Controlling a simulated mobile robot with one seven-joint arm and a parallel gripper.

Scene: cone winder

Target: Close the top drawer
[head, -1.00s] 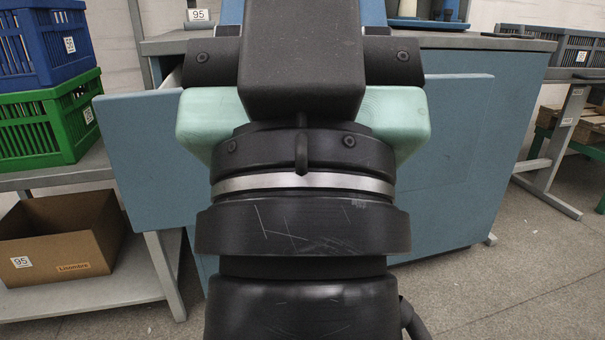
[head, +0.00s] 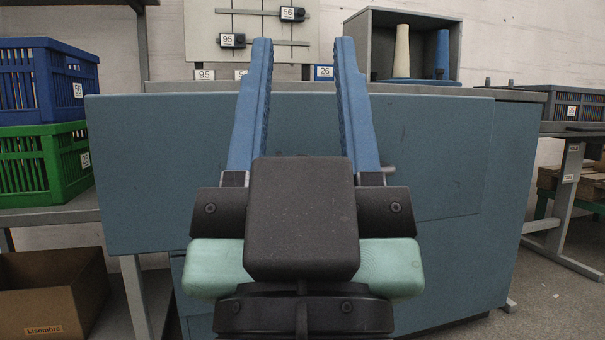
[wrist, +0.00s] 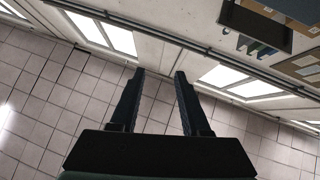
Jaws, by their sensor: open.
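The top drawer's wide blue front panel (head: 150,170) stands across the middle of the head view, in front of the blue cabinet (head: 510,190). It overhangs the cabinet to the left and looks pulled out, but how far is hard to tell. My gripper (head: 303,45) is in front of the panel, with two blue fingers pointing up and a wide empty gap between them. Contact with the panel cannot be told. A small grey piece, perhaps a handle end (head: 389,169), shows beside the right finger. The wrist view shows my open fingers (wrist: 159,72) but no drawer.
At left, a blue crate (head: 25,85) sits on a green crate (head: 38,165) on a shelf; a cardboard box (head: 45,300) is below. A grey box with cones (head: 376,30) and a numbered board (head: 265,45) stand behind the panel. Open floor shows at right.

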